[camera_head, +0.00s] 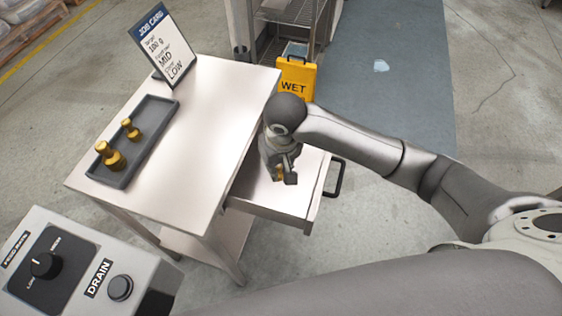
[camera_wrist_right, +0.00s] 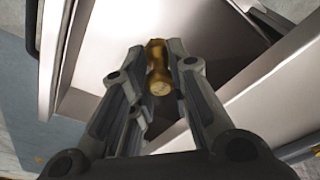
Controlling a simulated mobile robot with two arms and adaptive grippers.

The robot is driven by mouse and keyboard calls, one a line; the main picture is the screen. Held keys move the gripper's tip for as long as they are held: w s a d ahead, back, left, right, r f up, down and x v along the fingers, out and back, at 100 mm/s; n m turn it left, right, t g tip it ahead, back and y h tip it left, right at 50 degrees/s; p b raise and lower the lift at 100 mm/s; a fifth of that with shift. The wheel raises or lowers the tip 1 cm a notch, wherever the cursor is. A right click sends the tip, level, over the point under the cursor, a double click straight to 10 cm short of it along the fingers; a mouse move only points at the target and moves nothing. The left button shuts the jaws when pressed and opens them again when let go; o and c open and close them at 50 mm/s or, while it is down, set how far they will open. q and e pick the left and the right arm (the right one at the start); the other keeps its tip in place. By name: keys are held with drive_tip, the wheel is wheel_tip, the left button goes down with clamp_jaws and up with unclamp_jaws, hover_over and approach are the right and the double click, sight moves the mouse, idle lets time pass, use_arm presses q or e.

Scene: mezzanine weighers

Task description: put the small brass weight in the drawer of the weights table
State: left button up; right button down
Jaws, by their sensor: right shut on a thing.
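My right gripper (camera_head: 283,178) is over the open drawer (camera_head: 300,203) of the weights table (camera_head: 215,100). It is shut on a small brass weight (camera_wrist_right: 157,72), which shows between the fingers in the right wrist view. In the head view only a bit of that weight shows, the rest being hidden by the gripper. The drawer is pulled out at the table's right side, and its visible inside looks bare. I cannot tell whether the weight touches the drawer floor. My left gripper is not in view.
A grey tray (camera_head: 150,147) with two brass weights (camera_head: 110,155) lies on the tabletop, below a job card (camera_head: 163,47). A control box (camera_head: 75,265) with a knob and DRAIN button stands front left. A yellow WET sign (camera_head: 296,76) stands behind the table. The drawer handle (camera_head: 336,179) juts out right.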

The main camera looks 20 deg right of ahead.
drive_tip(key=w+d+f, duration=0.1)
drive_tip(key=w+f, duration=0.1)
drive_tip(key=w+d+f, duration=0.1)
drive_tip(key=w+f, duration=0.1)
drive_tip(key=w+d+f, duration=0.1)
drive_tip(key=w+f, duration=0.1)
drive_tip(key=shift+w+d+f, duration=0.1)
drive_tip(key=shift+w+d, duration=0.05)
drive_tip(key=shift+d, duration=0.1)
drive_tip(key=shift+w+d+f, duration=0.15)
drive_tip(key=shift+w+f, duration=0.2)
drive_tip(key=shift+f, duration=0.1)
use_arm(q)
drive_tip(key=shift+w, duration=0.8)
use_arm(e)
drive_tip(key=shift+f, duration=1.65)
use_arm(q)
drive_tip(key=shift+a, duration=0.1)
use_arm(e)
drive_tip(key=c, duration=1.4)
unclamp_jaws()
drive_tip(key=shift+f, duration=0.1)
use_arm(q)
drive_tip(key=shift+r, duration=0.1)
use_arm(e)
drive_tip(key=shift+o, duration=0.2)
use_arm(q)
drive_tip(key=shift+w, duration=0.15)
use_arm(e)
drive_tip(key=shift+d, duration=0.1)
